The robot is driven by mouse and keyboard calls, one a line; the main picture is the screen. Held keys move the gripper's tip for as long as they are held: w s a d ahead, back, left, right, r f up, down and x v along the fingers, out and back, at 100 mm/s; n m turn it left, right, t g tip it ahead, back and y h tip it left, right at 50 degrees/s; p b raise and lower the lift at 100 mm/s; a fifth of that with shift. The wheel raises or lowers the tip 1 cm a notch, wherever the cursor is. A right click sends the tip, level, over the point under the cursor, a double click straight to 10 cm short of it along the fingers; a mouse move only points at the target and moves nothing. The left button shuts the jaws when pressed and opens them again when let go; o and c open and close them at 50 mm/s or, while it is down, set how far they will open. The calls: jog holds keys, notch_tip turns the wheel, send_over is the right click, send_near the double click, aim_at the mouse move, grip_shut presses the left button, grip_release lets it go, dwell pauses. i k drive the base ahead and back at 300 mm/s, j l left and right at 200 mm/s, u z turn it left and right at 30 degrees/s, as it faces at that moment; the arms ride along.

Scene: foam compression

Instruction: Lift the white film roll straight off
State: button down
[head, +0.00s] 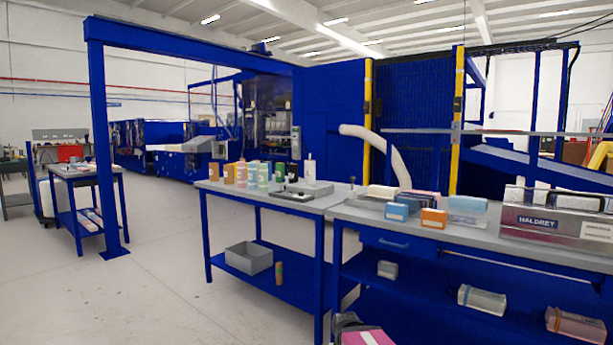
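No white film roll can be made out with certainty. A grey box-like unit marked HALDREY (545,222) stands at the right end of the near workbench (468,236). A pale, long shape (555,199) lies along its top between dark parts; I cannot tell whether it is a film roll. Pale rolled or wrapped items (88,219) also lie on the lower shelf of the far left side table. My gripper is not clearly in view, so its opening and contents are hidden.
Foam blocks, including an orange one (434,218), crowd the near bench. Bottles (252,173) and a dark tray (297,193) stand on the adjoining table. A partly cut-off pink and dark object (368,336) shows at the bottom edge. Floor at left is clear.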

aim_at(309, 166)
jog(key=i+j+u, duration=0.1)
jog(key=i+j, duration=0.75)
